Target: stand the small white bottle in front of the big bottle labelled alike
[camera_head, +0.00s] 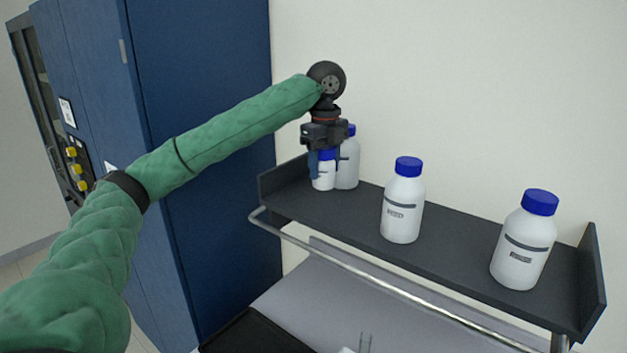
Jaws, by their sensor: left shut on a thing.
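The small white bottle (323,176) has a blue cap and stands upright at the left end of the dark shelf. My left gripper (323,162) points down and is shut on it near the cap. Right behind it is a big white bottle (348,166) with a blue cap, partly hidden by the gripper and the small bottle. A second big bottle (401,205) stands at the middle of the shelf and a third (521,245) at the right. Their labels are too small to read surely. The labels of the small bottle and the left big bottle cannot be read. My right gripper is not in view.
The dark shelf (460,235) has raised end walls and a metal rail (372,284) along its front. A tall blue cabinet (205,130) stands to the left. Below the shelf are a grey surface and a dark tray (262,335). Clear glassware shows at the bottom edge.

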